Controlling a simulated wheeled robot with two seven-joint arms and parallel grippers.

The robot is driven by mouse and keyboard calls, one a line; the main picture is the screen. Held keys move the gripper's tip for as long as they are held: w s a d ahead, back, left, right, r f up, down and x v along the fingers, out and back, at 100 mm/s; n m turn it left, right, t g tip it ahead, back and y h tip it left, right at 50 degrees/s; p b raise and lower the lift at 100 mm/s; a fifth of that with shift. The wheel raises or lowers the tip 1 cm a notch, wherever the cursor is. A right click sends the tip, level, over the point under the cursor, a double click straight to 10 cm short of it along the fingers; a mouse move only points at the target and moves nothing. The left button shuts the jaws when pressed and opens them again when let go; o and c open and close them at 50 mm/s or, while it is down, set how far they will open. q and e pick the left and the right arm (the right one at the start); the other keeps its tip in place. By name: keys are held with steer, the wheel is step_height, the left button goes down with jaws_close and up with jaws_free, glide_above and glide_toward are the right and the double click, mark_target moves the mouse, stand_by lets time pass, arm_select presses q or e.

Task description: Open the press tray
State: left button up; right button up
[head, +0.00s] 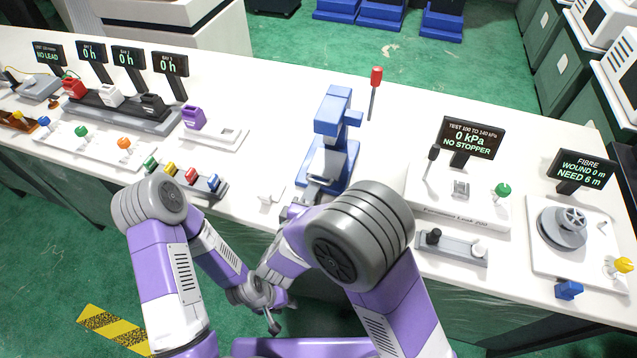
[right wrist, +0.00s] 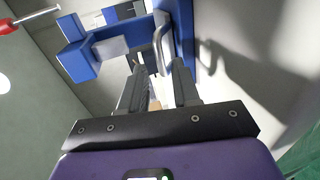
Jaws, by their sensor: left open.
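The blue press (head: 333,120) stands on the white bench in the middle of the head view. Its blue frame fills the top of the right wrist view (right wrist: 185,35). A curved silver handle (right wrist: 160,45) shows there, just ahead of my right gripper (right wrist: 160,80). The right fingers are apart, with the handle's near end at the gap between their tips; I cannot tell if they touch it. In the head view my right gripper (head: 308,196) is at the press's front, partly hidden by my arm. My left gripper (head: 272,322) is open and empty, low in front of the bench.
A red-topped lever (head: 375,85) stands right of the press. A row of coloured knobs (head: 188,178) lies to its left. A leak-test station (head: 458,195) and a fibre winder (head: 565,230) stand to the right. A small white piece (head: 270,196) lies near the bench's front edge.

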mark_target(318, 181)
steer(key=b+x, duration=0.1)
steer(key=x, duration=0.4)
steer(key=shift+w+d+f+b, duration=0.1)
steer(key=shift+w+d+b, duration=0.05)
steer(key=shift+w+b, duration=0.2)
jaws_close()
